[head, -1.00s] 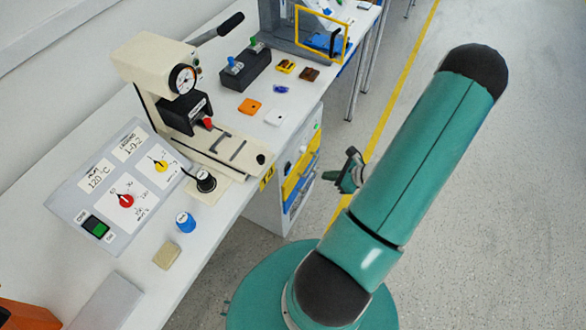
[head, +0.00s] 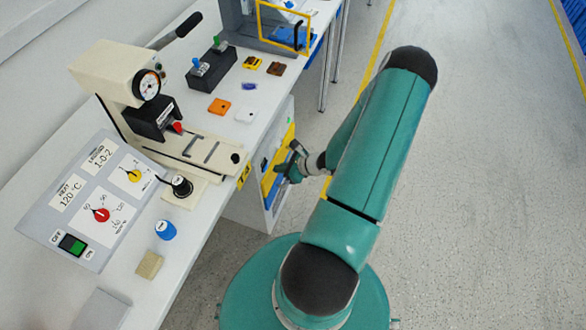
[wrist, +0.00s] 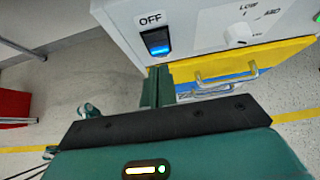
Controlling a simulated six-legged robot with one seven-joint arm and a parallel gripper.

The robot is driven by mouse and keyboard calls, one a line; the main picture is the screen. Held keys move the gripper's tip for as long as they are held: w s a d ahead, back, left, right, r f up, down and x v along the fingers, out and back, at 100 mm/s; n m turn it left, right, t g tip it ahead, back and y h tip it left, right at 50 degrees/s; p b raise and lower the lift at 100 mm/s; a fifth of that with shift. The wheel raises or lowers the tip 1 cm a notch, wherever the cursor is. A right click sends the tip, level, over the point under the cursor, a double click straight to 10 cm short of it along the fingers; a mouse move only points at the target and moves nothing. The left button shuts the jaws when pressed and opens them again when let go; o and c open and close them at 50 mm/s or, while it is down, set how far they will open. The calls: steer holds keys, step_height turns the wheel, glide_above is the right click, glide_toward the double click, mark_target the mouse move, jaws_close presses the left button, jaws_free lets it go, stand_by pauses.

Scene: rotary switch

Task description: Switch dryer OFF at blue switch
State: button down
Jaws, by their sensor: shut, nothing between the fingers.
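The blue switch (wrist: 156,42) is a lit blue rocker in a black frame, below the word OFF on the white front of the dryer cabinet (wrist: 198,42). In the head view I cannot make out this switch. My gripper (wrist: 157,72) is shut and empty, with its fingers just below the switch in the wrist picture; I cannot tell whether they touch the cabinet. In the head view my gripper (head: 283,172) is beside the front of the cabinet (head: 255,208), under the bench edge.
A white dial (wrist: 238,33) sits right of the switch. A yellow drawer (wrist: 240,62) with a metal handle is below. On the bench (head: 195,245) stand a press (head: 125,75), a control panel (head: 92,195) with a green rocker, and a blue knob (head: 165,230). Floor on the right is clear.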

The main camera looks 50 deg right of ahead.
mark_target(266, 164)
steer(key=shift+w+a+r, duration=0.1)
steer(key=shift+w+a, duration=0.1)
steer(key=shift+w, duration=0.4)
steer(key=shift+w+a+r, duration=0.1)
steer(key=shift+w+a, duration=0.1)
steer(key=shift+w, duration=0.35)
steer(key=shift+w+a+r+g, duration=0.1)
steer(key=shift+w+g, duration=0.15)
steer(key=shift+g, duration=0.15)
steer(key=shift+r, duration=0.15)
steer(key=shift+r, duration=0.65)
steer(key=shift+s, duration=0.1)
